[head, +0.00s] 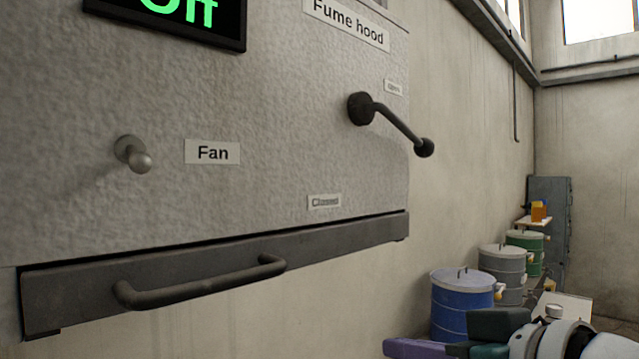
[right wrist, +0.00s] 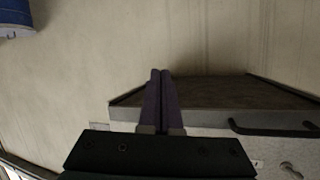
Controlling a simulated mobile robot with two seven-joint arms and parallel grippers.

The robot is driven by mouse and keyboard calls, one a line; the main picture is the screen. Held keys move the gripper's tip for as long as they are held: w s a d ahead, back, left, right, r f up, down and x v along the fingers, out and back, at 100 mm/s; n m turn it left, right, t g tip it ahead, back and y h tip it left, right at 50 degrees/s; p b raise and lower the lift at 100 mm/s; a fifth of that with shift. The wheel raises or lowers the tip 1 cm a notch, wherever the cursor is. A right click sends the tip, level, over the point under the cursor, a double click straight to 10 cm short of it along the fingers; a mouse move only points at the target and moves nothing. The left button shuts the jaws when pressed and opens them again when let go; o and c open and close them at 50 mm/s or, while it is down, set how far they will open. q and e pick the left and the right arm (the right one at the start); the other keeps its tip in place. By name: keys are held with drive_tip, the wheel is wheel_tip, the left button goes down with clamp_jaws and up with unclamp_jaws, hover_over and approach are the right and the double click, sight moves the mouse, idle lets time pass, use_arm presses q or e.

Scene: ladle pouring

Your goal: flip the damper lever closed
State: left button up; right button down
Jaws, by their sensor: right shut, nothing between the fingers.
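The damper lever (head: 395,120) is a dark rod with a round pivot and a ball end, on the grey fume hood panel (head: 270,90). It slants right and down from its pivot in the head view. A small label, apparently "Open" (head: 393,87), is above the rod, and the "Closed" label (head: 324,201) is lower left of it. My right gripper (head: 400,348) is low at the bottom right of the head view, below and apart from the lever. Its purple fingers (right wrist: 160,78) are together and empty in the right wrist view. My left gripper is not in view.
The panel carries a Fan knob (head: 133,154), a display reading "Off" (head: 170,15) and a dark bar handle (head: 200,284) along its lower edge. Blue (head: 462,305), grey (head: 502,270) and green (head: 527,250) drums stand along the wall at right. The space before the lever looks clear.

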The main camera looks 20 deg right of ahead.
drive_tip(key=w+d+r+m+t+b, duration=0.2)
drive_tip(key=w+d+r+t+b, duration=0.4)
drive_tip(key=r, duration=0.3)
drive_tip(key=m+t+h+b, duration=0.1)
drive_tip(key=m+t+h, duration=0.1)
drive_tip(key=m+t, duration=0.35)
approach(398, 128)
drive_tip(key=d+r+n+t, duration=0.2)
drive_tip(key=d, duration=0.4)
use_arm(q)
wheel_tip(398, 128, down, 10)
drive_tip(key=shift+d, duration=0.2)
use_arm(e)
drive_tip(key=shift+w+a, duration=0.1)
drive_tip(key=shift+a, duration=0.05)
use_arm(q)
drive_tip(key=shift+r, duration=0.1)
use_arm(e)
drive_tip(key=shift+r, duration=0.1)
drive_tip(key=p+x, duration=0.7)
drive_tip(key=x, duration=0.4)
use_arm(q)
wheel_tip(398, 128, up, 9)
drive_tip(key=p, duration=0.2)
use_arm(e)
drive_tip(key=f, duration=0.1)
drive_tip(key=a+f, duration=0.1)
drive_tip(key=f, duration=0.2)
drive_tip(key=shift+a+f, duration=0.35)
drive_tip(key=shift+f, duration=0.05)
